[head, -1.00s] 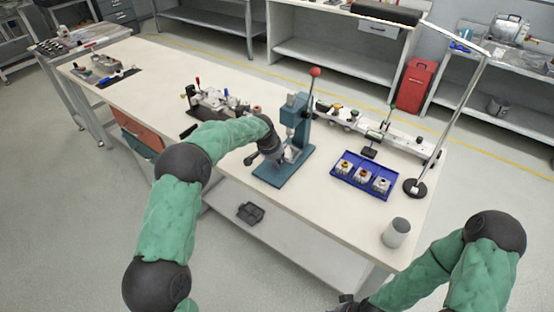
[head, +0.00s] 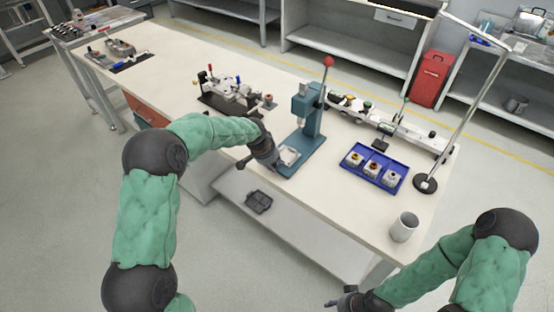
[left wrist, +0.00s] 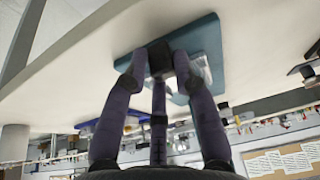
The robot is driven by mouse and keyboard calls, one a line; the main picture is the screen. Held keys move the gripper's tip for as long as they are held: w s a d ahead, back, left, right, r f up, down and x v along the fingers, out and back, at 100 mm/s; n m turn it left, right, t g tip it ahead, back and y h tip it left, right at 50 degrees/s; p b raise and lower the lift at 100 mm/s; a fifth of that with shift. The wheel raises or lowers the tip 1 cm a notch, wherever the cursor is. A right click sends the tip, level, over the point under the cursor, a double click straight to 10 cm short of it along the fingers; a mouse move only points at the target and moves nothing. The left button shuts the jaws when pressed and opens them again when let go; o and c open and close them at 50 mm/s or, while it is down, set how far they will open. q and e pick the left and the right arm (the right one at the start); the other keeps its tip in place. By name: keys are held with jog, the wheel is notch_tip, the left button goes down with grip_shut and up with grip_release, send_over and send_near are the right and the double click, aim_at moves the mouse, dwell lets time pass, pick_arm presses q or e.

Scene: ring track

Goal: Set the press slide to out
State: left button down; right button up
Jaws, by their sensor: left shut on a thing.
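The teal press (head: 308,118) stands on the workbench, its lever topped by a red knob (head: 328,62). Its pale slide (head: 289,156) sits low at the press's front left, near the edge of the teal base, partly hidden by my gripper. My left gripper (head: 275,164) reaches down to the slide's near side. In the left wrist view, my left gripper's fingers (left wrist: 160,62) are closed around a small dark block, the slide's handle (left wrist: 160,50), over the teal base (left wrist: 205,120). My right gripper (head: 342,302) hangs low at the bottom, away from the bench; its opening is unclear.
A blue tray (head: 385,184) with several small parts lies right of the press. A grey cup (head: 404,227) and a lamp stand (head: 425,184) are near the right end. A fixture (head: 232,95) stands behind left. The bench's front edge is close to my left gripper.

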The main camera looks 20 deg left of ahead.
pick_arm(q)
jog(key=shift+w+a+r, duration=0.2)
jog(key=shift+a+r, duration=0.1)
jog(key=shift+r, duration=0.05)
jog(key=c, duration=1.1)
grip_release()
jog(key=shift+a, duration=0.1)
jog(key=shift+s, duration=0.15)
jog(key=shift+f, duration=0.15)
jog(key=v, duration=1.2)
jog(key=shift+s+f, duration=0.1)
